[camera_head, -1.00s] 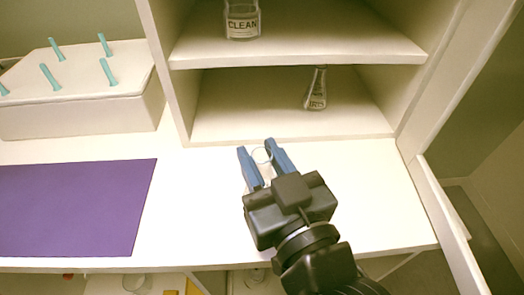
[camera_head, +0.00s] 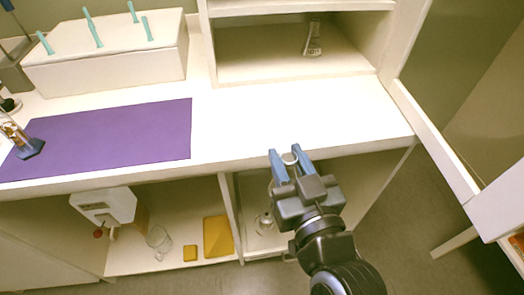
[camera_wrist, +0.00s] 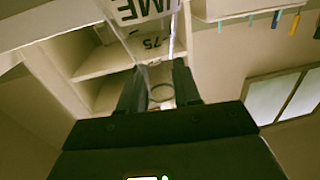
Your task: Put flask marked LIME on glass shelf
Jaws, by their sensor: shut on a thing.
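My gripper (camera_head: 290,155) is shut on the neck of a clear glass flask whose rim (camera_head: 289,159) shows between the blue fingertips. In the wrist view, the flask's white label (camera_wrist: 140,10) shows the letters IME, cut off by the frame edge; the gripper's dark fingers (camera_wrist: 160,90) close around the neck. Most of the flask's body is hidden in the head view. The gripper is at the counter's front edge. An open shelf (camera_head: 250,68) at the back holds another small flask (camera_head: 312,40) with an unreadable label. I cannot tell which board is the glass shelf.
The white counter (camera_head: 270,110) has a purple mat (camera_head: 110,137) and a white box (camera_head: 110,62) with teal pegs. Below, an open cabinet holds a glass beaker (camera_head: 158,240) and yellow blocks (camera_head: 217,236). A cabinet door (camera_head: 435,140) stands open at right.

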